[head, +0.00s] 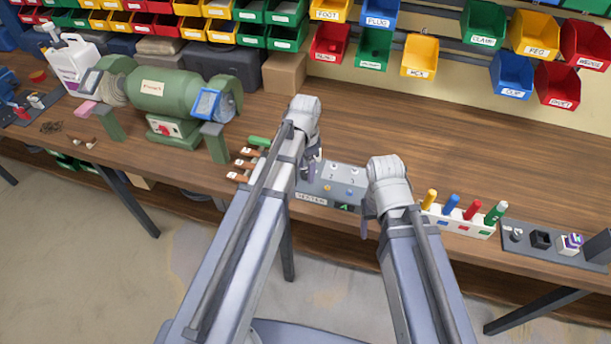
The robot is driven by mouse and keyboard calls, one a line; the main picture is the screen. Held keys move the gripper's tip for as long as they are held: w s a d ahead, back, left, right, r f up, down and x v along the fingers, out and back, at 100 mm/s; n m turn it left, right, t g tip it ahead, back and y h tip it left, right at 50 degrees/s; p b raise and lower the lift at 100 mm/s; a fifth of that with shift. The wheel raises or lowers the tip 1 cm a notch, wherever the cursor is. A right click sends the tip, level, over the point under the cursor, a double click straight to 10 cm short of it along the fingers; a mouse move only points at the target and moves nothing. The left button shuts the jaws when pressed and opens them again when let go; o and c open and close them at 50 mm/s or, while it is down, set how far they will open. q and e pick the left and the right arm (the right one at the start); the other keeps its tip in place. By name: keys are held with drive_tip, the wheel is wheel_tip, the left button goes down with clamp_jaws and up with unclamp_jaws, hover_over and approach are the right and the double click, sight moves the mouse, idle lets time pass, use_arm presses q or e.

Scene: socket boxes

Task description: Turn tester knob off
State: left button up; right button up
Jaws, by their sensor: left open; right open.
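The grey tester box (335,174) stands at the front of the wooden bench, with a label on its front that seems to read TESTER. Small round features show on its top, and a green patch (346,206) shows on its front right. I cannot tell which feature is the knob or how it is set; part of the box is hidden by my arms. My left gripper (311,168) is open over the box's left end. My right gripper (368,208) is open beside the box's right end. I cannot tell whether either touches it.
Orange-brown pieces and a green one (258,141) lie left of the tester. A white rack (459,222) with coloured pegs and a dark tray (558,246) stand right. A green bench grinder (164,95) stands back left. The bench (450,130) behind is clear, below labelled bins.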

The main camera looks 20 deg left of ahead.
use_arm(q)
drive_tip(key=shift+f, duration=0.25)
clamp_jaws()
idle(0.4)
